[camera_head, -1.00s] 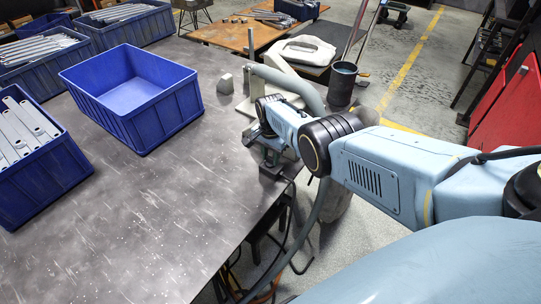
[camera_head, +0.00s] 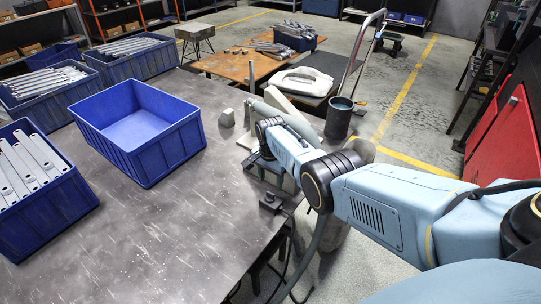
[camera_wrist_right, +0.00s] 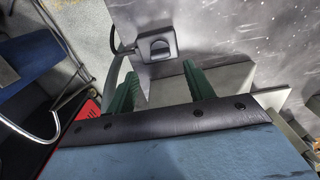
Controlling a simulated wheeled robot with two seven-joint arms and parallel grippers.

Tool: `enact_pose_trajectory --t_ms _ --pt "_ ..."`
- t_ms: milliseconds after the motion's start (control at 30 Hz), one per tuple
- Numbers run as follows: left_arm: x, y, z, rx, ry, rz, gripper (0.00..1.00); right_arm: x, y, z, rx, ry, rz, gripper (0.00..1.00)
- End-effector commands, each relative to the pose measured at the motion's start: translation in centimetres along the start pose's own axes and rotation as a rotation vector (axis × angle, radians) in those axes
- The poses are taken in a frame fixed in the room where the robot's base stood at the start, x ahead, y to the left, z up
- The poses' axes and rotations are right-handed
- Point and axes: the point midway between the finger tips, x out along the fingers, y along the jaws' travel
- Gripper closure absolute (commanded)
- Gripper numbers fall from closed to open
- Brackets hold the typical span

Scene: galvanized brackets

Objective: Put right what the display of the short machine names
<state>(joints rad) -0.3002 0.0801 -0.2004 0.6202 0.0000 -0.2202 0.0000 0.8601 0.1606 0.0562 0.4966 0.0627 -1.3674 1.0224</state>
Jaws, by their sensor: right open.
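A small dark switch box (camera_head: 270,201) with a knob sits at the table's near right corner. In the right wrist view the box (camera_wrist_right: 157,47) is grey with a black rotary knob and a cable. My right gripper (camera_head: 266,178) is just beyond the box in the head view. Its green fingers (camera_wrist_right: 160,88) are apart with nothing held between them; the box lies ahead of them, apart from them as far as I can tell. A pale machine with a thick grey-green hose (camera_head: 295,118) stands behind my right arm, partly hidden. No display is readable. My left gripper is out of view.
An empty blue crate (camera_head: 188,142) stands on the dark metal table (camera_head: 150,235). Blue crates with metal brackets (camera_head: 45,205) stand at the left and back left. A dark cylinder (camera_head: 339,118) stands beyond the arm. The table's front middle is clear.

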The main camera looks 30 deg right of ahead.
Motion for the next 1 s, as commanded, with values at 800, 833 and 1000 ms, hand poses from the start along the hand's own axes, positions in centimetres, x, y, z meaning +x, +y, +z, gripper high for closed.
enact_pose_trajectory --t_ms 800,833,1000 --pt "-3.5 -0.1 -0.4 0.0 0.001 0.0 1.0 -7.0 0.0 0.0 0.0 0.0 0.0 0.47" --pt "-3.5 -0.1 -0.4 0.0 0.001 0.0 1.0 -7.0 0.0 0.0 0.0 0.001 0.0 0.47" --pt "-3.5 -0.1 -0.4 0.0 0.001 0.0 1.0 -7.0 0.0 0.0 0.0 0.001 -0.001 0.47"
